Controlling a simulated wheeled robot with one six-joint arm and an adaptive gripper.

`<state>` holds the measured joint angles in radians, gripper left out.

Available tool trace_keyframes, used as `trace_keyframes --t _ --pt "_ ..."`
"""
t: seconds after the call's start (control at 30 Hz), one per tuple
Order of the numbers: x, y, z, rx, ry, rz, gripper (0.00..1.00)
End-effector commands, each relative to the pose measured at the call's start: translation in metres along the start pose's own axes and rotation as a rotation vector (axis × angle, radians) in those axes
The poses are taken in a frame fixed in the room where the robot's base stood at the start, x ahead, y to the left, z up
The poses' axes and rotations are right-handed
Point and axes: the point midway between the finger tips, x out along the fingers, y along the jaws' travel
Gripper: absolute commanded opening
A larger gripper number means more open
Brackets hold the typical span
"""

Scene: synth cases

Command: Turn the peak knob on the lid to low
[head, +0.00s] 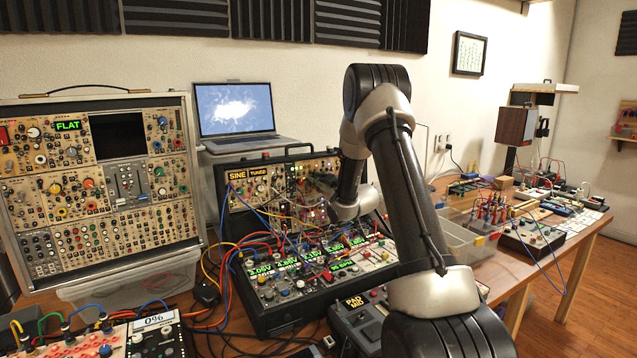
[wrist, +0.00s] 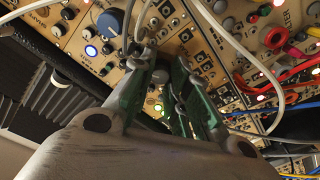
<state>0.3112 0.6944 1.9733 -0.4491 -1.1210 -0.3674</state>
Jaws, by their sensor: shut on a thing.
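In the head view my arm comes over from the right to the lid's right part; the gripper and the held knob cannot be made out there.
A large blue-grey knob (wrist: 110,22) and pale cables cross close to my fingers. Red cables (wrist: 290,80) hang at the right. In the head view the case's lower half (head: 290,290) is full of patch cables. A laptop (head: 236,110) stands behind; a large synth case (head: 100,180) stands left.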

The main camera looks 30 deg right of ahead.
Motion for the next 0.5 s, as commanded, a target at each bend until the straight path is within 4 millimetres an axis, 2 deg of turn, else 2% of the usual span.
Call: trace_keyframes --t 0.5 --pt "0.0000 0.0002 -0.0006 -0.485 0.001 -0.051 0.00"
